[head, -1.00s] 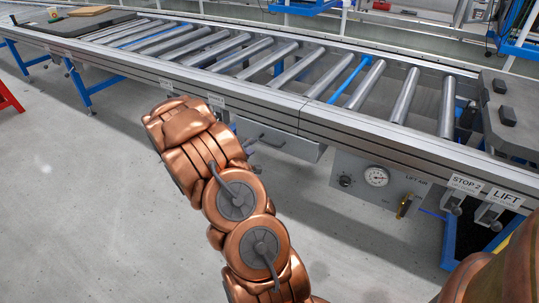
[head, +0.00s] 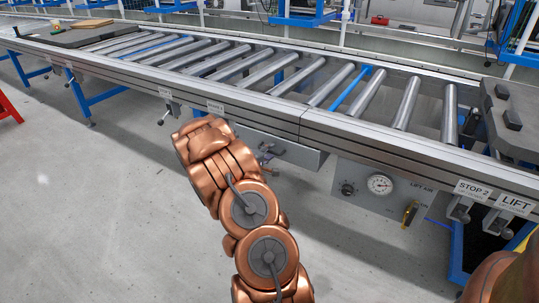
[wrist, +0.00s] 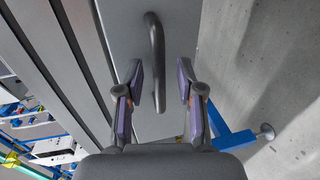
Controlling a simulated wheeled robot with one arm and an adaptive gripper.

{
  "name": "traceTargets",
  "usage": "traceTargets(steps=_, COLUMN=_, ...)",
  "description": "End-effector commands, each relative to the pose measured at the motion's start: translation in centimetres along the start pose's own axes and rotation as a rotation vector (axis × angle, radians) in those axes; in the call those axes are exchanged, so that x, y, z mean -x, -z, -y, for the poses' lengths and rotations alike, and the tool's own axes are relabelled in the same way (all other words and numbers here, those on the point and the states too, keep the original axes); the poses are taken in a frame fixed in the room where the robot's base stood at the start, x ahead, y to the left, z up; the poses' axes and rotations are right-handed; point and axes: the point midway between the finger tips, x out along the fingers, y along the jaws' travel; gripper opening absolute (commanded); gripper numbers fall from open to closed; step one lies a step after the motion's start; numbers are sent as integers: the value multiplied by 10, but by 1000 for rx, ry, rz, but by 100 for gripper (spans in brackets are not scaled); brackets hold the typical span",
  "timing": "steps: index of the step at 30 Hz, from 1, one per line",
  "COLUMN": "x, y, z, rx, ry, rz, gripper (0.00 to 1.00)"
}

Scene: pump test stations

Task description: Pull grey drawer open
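The grey drawer (head: 302,158) hangs under the front rail of the roller conveyor. In the head view my arm covers its left part. In the wrist view its grey front (wrist: 180,22) fills the upper middle, with a dark bar handle (wrist: 155,55) running lengthwise. My gripper (wrist: 160,75) is open, its two fingers standing one on each side of the handle in the picture, with a gap to the right finger. Whether the fingertips reach past the bar in depth I cannot tell. In the head view the gripper is mostly hidden behind my arm. The drawer looks shut.
The conveyor (head: 240,97) runs along above the drawer. A panel with a gauge (head: 380,185) and a yellow valve (head: 410,213) is to the right, near the STOP 2 (head: 473,189) and LIFT (head: 515,203) labels. The concrete floor (head: 90,220) in front is clear.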

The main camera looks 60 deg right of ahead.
Motion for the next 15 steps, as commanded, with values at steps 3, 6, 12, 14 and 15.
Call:
traceTargets(steps=3, x=-5, y=-1, z=1, rx=1, ry=1, rz=1, gripper=37)
traceTargets(steps=6, x=-6, y=0, z=0, rx=1, ry=1, rz=0, gripper=37)
traceTargets(steps=12, x=-6, y=0, z=0, rx=1, ry=0, rz=0, gripper=37)
traceTargets(steps=14, x=-6, y=0, z=0, rx=1, ry=0, rz=0, gripper=32)
traceTargets(steps=15, x=-6, y=0, z=0, rx=1, ry=0, rz=0, gripper=28)
